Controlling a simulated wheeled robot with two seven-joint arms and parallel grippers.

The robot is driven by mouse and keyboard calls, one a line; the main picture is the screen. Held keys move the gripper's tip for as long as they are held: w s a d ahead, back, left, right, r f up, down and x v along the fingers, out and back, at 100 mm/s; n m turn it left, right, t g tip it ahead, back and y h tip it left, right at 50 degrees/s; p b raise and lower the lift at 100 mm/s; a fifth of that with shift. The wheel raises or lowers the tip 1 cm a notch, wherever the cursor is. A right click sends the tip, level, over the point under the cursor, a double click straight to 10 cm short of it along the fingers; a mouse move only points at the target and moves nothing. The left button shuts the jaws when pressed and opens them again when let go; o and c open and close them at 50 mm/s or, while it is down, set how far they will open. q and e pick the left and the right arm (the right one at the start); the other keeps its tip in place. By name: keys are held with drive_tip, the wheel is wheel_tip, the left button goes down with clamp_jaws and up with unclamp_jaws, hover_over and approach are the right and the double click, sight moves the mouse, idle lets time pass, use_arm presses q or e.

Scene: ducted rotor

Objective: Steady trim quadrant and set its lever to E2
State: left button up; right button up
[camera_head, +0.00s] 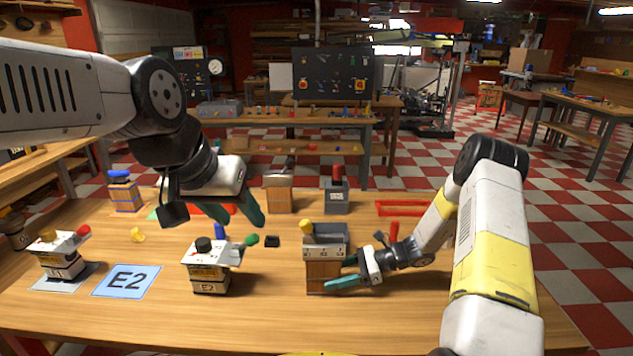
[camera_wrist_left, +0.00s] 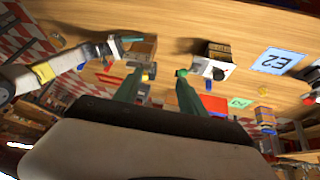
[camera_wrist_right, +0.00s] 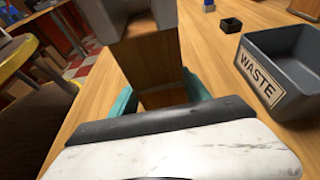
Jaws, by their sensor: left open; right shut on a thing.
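A wooden-bodied unit (camera_head: 320,277) with a grey-white top and a yellow knob (camera_head: 306,228) stands upright right of the table's middle. My right gripper (camera_head: 341,273) is shut on its wooden body, which also shows between the fingers in the right wrist view (camera_wrist_right: 155,65). Left of it stands a unit labelled E2 (camera_head: 208,286), with a white top, a black knob (camera_head: 203,244) and a green-tipped lever (camera_head: 243,241). My left gripper (camera_head: 243,219) is open and empty above and behind this unit. I cannot tell by label which unit is the trim quadrant.
A blue E2 card (camera_head: 127,282) lies left of the E2 unit. Another unit with a red-tipped lever (camera_head: 62,258) stands at far left. A grey waste bin (camera_wrist_right: 280,85) stands beside the held unit. Blocks stand at the back; the front edge is clear.

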use_arm(q)
drive_tip(key=w+d+m+g+y, duration=0.1)
drive_tip(key=w+d+m+g, duration=0.15)
drive_tip(key=w+m, duration=0.7)
drive_tip(key=m+g+y, duration=0.1)
drive_tip(key=m+g, duration=0.1)
drive_tip(key=m, duration=0.7)
approach(306, 221)
drive_tip(key=f, duration=0.3)
drive_tip(key=w+f, duration=0.1)
drive_tip(key=f, duration=0.7)
drive_tip(key=shift+w+d+f, duration=0.1)
drive_tip(key=shift+w+f, duration=0.15)
clamp_jaws()
